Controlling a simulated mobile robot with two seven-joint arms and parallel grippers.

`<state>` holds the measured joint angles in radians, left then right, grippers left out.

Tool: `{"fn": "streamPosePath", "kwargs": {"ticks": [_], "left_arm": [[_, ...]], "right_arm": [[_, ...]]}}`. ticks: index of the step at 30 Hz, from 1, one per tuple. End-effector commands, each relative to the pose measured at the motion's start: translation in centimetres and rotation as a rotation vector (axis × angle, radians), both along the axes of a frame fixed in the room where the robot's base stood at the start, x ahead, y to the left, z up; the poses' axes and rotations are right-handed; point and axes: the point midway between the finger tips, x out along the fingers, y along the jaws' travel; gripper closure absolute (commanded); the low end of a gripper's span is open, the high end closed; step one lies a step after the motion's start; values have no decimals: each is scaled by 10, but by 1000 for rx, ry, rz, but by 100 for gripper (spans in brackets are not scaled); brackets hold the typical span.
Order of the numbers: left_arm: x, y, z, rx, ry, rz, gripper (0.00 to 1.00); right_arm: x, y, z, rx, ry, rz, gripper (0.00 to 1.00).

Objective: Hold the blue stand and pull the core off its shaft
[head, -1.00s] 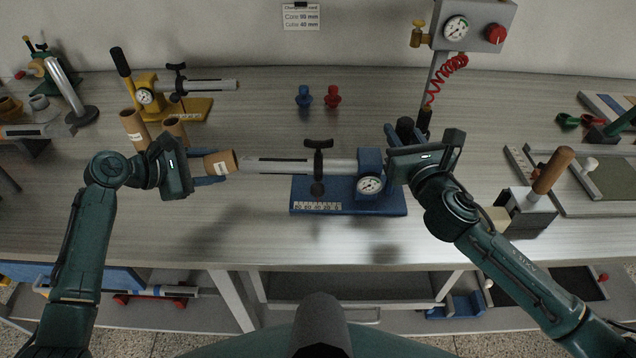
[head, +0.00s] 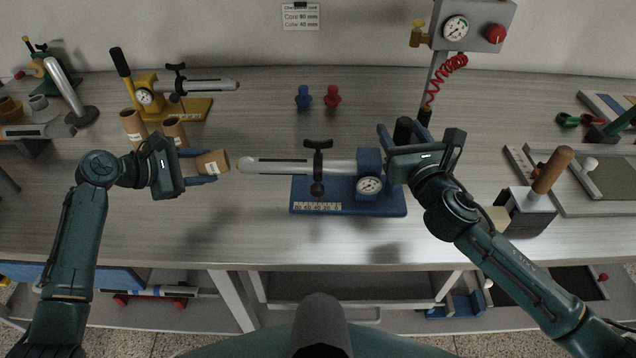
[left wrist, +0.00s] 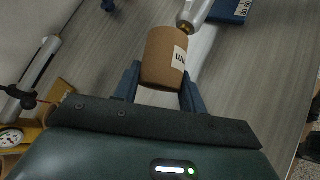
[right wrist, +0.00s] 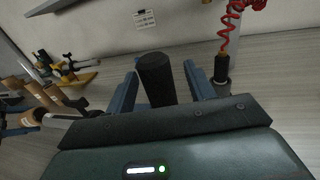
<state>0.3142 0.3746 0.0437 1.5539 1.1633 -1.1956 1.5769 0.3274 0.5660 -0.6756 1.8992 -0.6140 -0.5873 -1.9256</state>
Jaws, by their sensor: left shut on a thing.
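The brown cardboard core (head: 212,163), with a white label, is held in my left gripper (head: 207,166), which is shut on it. It also shows between the fingers in the left wrist view (left wrist: 163,60). The core is just left of the rounded tip of the grey shaft (head: 285,166), with a small gap. The blue stand (head: 370,200) sits on the bench with its gauge, black T-handle and scale. My right gripper (head: 392,147) is at the stand's black upright grip (right wrist: 156,80); its fingers straddle the grip with visible gaps.
A yellow stand (head: 190,107) with a similar shaft and two brown cores (head: 133,125) stand behind my left gripper. Blue (head: 304,97) and red (head: 332,96) knobs stand at the back. A block with a wooden handle (head: 552,172) is at the right. The front bench is clear.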

Motion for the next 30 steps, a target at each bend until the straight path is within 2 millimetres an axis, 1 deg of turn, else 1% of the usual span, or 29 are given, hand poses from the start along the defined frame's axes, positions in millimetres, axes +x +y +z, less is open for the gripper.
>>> {"fn": "streamPosePath", "kwargs": {"ticks": [7,10,14,18,21,24,27,30], "left_arm": [[0,0,0,0,0,0,100],[0,0,0,-1,0,-1,100],[0,0,0,-1,0,-1,100],[0,0,0,-1,0,-1,100],[0,0,0,0,0,0,100],[0,0,0,0,0,0,100],[0,0,0,0,0,0,100],[0,0,0,0,0,0,100]], "right_arm": [[-2,-1,-4,-7,6,-1,46],[-9,-2,-4,-7,5,-1,46],[-31,-7,-3,-6,5,1,46],[-63,-13,-3,-5,5,1,46],[-83,-17,-2,-4,4,0,46],[-99,-20,-2,-4,3,1,46],[-110,-22,-1,-4,2,0,46],[-116,-23,-1,-1,2,-1,46]]}}
